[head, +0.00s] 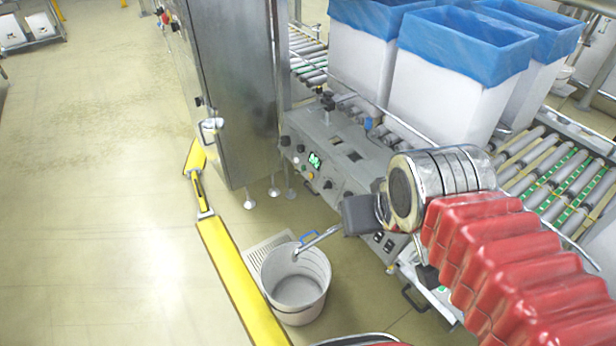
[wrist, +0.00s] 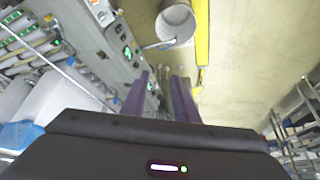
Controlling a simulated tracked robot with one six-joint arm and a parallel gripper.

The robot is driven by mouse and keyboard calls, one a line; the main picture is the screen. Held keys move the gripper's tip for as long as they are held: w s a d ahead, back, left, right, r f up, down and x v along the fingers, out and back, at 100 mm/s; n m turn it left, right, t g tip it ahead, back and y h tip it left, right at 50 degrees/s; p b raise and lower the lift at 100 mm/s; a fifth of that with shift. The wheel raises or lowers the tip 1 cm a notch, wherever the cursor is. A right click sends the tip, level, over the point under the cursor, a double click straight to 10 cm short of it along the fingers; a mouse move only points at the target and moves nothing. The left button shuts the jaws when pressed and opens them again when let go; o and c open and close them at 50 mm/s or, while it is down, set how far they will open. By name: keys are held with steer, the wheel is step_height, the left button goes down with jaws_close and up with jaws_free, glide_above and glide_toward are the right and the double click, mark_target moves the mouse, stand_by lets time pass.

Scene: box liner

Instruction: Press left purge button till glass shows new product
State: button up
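A grey control panel (head: 335,150) with small round buttons and a green display (head: 314,160) runs along the machine front. It also shows in the wrist view (wrist: 112,42). I cannot tell which button is the left purge button, nor make out the glass or product in it. A metal spout (head: 318,243) reaches to the rim of a white bucket (head: 296,300); the bucket also shows in the wrist view (wrist: 176,20). My gripper (wrist: 161,85) shows two purple fingers, apart with nothing held, in front of the panel side; their distance from it is unclear.
White boxes with blue liners (head: 440,85) stand on a roller conveyor (head: 560,180) behind the panel. A yellow rail (head: 235,275) runs beside the bucket. A grey cabinet (head: 235,80) stands left of the panel. The floor (head: 110,200) farther left is open.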

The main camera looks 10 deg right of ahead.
steer(key=shift+c, duration=0.4)
jaws_close()
stand_by(1.4)
